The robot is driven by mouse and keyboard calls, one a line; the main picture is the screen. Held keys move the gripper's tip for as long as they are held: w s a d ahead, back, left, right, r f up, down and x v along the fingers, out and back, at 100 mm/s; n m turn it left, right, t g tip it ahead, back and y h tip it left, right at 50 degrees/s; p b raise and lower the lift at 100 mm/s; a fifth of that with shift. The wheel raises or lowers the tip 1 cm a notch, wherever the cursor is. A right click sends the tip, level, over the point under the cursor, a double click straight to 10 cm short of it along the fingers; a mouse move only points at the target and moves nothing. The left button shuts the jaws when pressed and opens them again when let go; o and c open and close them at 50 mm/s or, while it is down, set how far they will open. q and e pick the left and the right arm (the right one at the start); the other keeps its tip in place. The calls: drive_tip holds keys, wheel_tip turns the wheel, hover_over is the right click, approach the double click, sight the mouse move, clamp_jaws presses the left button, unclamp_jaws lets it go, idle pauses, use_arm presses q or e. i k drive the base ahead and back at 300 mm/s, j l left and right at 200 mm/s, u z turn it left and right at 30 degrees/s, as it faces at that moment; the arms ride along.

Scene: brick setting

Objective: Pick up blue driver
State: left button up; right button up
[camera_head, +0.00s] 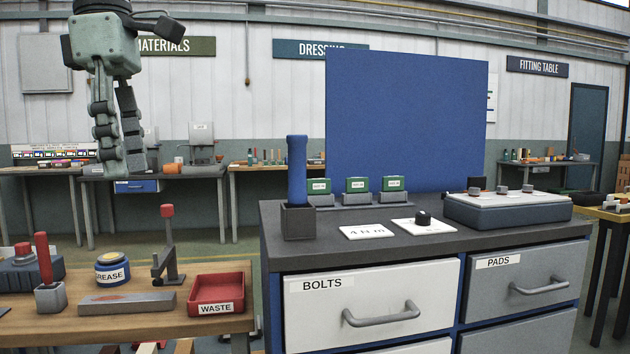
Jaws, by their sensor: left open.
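The blue driver (297,168) stands upright with its handle up in a small dark square holder (299,222). The holder is at the left end of the dark cabinet top; the driver's lower part is hidden inside it. My left gripper (124,165) hangs at the upper left with its fingers pointing down. It is open, empty and well to the left of the driver, touching nothing that I can see. My right gripper is not in view.
A blue panel (406,120) rises behind the cabinet top (300,254). Green-labelled blocks (356,185), a white card with a black knob (423,220) and a grey box (508,212) stand right of the driver. A lower wooden bench (200,326) holds a red-handled tool (43,258) and red waste tray (219,288).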

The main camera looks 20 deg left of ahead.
sight(297, 192)
drive_tip(key=i+l, duration=0.15)
drive_tip(key=i, duration=0.2)
drive_tip(key=i+l, duration=0.2)
drive_tip(key=i, duration=0.2)
drive_tip(key=i+l, duration=0.15)
drive_tip(key=i, duration=0.2)
